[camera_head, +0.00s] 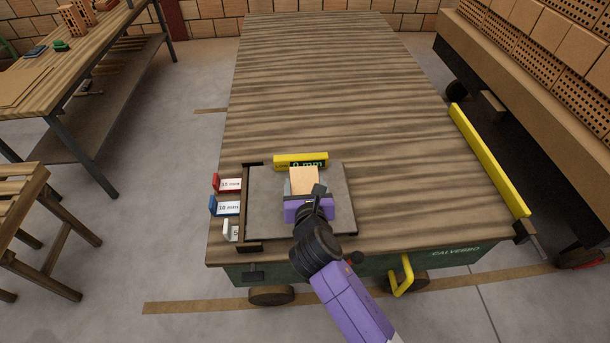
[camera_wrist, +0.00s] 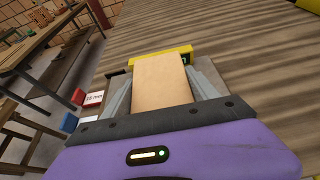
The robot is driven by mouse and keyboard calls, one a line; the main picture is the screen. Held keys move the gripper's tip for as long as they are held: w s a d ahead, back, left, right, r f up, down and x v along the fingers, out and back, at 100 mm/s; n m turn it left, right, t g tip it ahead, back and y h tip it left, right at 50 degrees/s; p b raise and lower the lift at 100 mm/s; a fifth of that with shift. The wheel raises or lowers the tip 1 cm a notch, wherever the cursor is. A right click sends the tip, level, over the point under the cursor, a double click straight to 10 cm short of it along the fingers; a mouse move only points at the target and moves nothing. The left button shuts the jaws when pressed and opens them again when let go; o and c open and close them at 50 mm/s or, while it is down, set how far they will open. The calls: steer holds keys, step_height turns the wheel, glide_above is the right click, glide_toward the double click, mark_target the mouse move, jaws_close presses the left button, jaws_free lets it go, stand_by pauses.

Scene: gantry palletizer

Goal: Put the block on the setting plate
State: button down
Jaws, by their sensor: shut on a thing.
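The tan block (camera_head: 303,180) is between the fingers of my gripper (camera_head: 303,185), over the grey setting plate (camera_head: 266,207) at the near end of the wooden cart top. In the wrist view the block (camera_wrist: 161,79) fills the space between the two grey fingers of my gripper (camera_wrist: 162,85), which are shut on it. A yellow stop (camera_head: 300,160) marked "0 mm" stands at the plate's far edge, just beyond the block. The wrist view also shows this stop (camera_wrist: 145,57) close to the block's far end. The block's underside is hidden, so I cannot tell whether it touches the plate.
Red (camera_head: 227,184), blue (camera_head: 225,206) and white (camera_head: 232,230) marked tabs stand along the plate's left side. A yellow bar (camera_head: 488,158) runs along the cart's right edge. The cart top (camera_head: 330,80) beyond the plate is clear. A workbench (camera_head: 85,65) stands at left.

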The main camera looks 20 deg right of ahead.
steer(key=shift+w+f+b, duration=0.1)
steer(key=shift+f+b, duration=0.35)
steer(key=shift+f, duration=1.65)
steer(key=shift+f, duration=0.1)
steer(key=shift+c, duration=1.1)
jaws_free()
steer(key=shift+f, duration=0.25)
steer(key=shift+r, duration=0.1)
steer(key=v, duration=1.2)
